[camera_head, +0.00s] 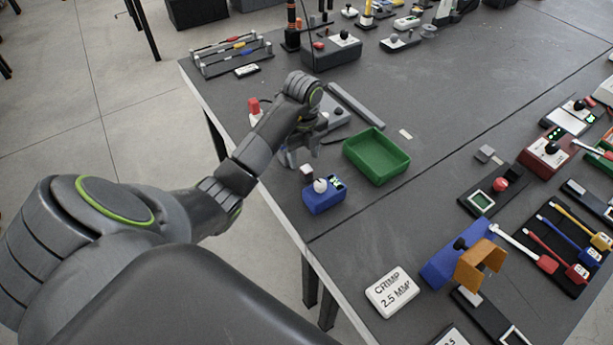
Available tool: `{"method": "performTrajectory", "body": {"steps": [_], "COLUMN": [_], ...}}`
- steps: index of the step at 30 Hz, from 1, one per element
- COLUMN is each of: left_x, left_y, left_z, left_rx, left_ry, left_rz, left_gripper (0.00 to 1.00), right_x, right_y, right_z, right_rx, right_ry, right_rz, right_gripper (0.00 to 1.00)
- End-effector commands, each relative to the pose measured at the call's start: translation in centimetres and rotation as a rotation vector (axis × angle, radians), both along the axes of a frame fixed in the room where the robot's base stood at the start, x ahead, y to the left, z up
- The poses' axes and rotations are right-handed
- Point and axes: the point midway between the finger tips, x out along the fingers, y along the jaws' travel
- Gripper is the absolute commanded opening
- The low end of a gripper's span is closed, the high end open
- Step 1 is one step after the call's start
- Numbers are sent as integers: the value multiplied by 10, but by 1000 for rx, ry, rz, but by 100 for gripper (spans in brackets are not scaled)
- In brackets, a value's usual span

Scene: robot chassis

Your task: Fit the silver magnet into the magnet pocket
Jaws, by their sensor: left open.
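My left gripper (303,155) reaches in from the left and points down over the left side of the table, its fingers apart. A blue block with a white ball (322,188) stands just in front of it, and a small reddish piece shows below the fingers. A grey device (336,119) lies partly hidden behind the gripper. I cannot pick out the silver magnet or the magnet pocket for certain; the arm and hand hide part of this area. My right gripper is not in view.
An empty green tray (376,156) stands right of the gripper. A white sign reading CRIMP 2.5 MM (392,291) and a blue block with an orange bracket (480,265) stand near the front. The dark table (390,215) is clear between them.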

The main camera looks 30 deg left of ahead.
Motion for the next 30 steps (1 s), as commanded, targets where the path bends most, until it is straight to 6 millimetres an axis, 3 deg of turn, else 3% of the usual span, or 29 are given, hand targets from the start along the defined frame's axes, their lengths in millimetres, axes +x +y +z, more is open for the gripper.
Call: {"method": "performTrajectory", "body": {"steps": [6,9,13,22,30], "left_x": [1,1,2,2,2], "left_y": [-1,-2,-1,-1,-1], "left_z": [-20,-31,-47,-51,-51], "left_rx": [0,-2,-1,0,0], "left_ry": [0,6,3,0,0], "left_rz": [0,1,0,0,0], "left_gripper": [51,51,51,51,16], "right_x": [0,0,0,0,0], "right_y": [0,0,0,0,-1], "right_z": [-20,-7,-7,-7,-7], "right_rx": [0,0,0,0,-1], "right_ry": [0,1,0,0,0], "right_rz": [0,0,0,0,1], "right_gripper": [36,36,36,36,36]}}
